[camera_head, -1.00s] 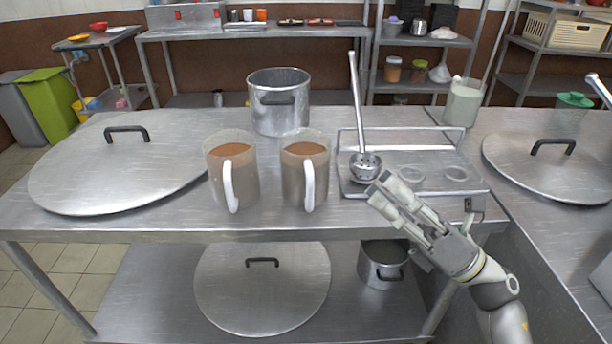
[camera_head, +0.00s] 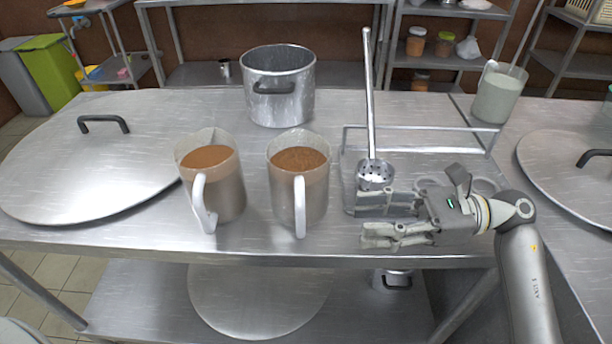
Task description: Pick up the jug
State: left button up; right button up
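Two clear jugs of brown liquid with white handles stand upright on the steel table (camera_head: 330,238). The left jug (camera_head: 228,190) and the right jug (camera_head: 315,190) stand side by side near the front edge, their handles facing me. My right gripper (camera_head: 362,222) is open and empty. Its fingers point left toward the right jug, with a gap between them and the jug. My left gripper is not in view.
A steel pot (camera_head: 279,100) stands behind the jugs. A wire-framed tray (camera_head: 350,200) with a perforated ladle (camera_head: 374,174) lies right of them. A large lid (camera_head: 85,165) covers the left side. A pale jug (camera_head: 497,92) stands at the back right.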

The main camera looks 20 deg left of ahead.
aim_at(303, 222)
jog(key=x, duration=0.4)
jog(key=shift+s+r, duration=0.2)
jog(key=shift+s, duration=0.15)
jog(key=shift+a, duration=0.5)
jog(key=shift+w+p+x, duration=0.15)
jog(key=shift+p+x, duration=0.15)
jog(key=shift+x, duration=0.9)
jog(key=shift+w+p+x, duration=0.15)
jog(key=shift+p+x, duration=0.1)
jog(key=shift+x, duration=0.95)
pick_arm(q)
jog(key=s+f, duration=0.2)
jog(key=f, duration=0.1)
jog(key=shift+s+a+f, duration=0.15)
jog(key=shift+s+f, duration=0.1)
pick_arm(e)
jog(key=shift+c, duration=0.5)
grip_shut()
